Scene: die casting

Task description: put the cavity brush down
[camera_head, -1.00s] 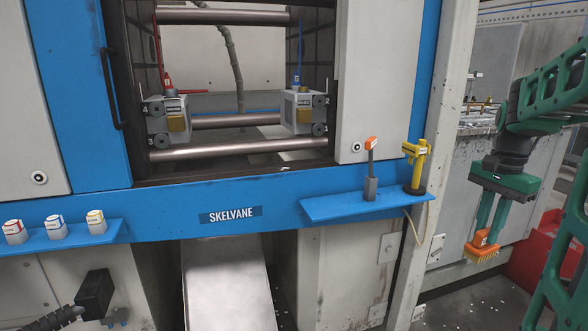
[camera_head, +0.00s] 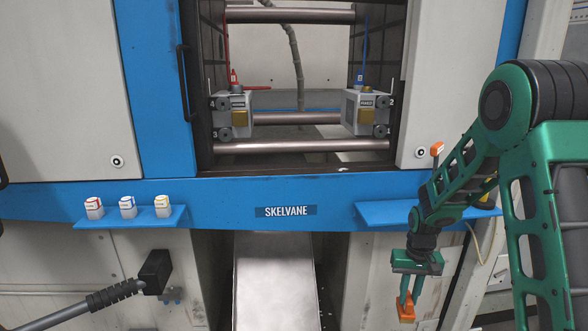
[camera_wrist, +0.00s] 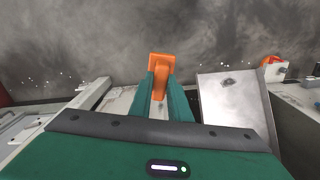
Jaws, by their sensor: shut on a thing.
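My gripper (camera_head: 406,298) points down at the lower right in the head view, in front of and below the right blue shelf (camera_head: 378,213). Its fingers are shut on the orange cavity brush (camera_head: 405,309). In the wrist view the brush's orange body (camera_wrist: 159,66) sticks out between the fingertips, clear of any surface. Its bristles cannot be made out in either view.
An orange-topped tool (camera_head: 437,149) stands at the right shelf, partly hidden by my arm. A yellow tool behind my arm is mostly hidden. The left shelf (camera_head: 90,222) holds three small containers. A metal chute (camera_head: 274,285) slopes down centrally. The right shelf's left part is bare.

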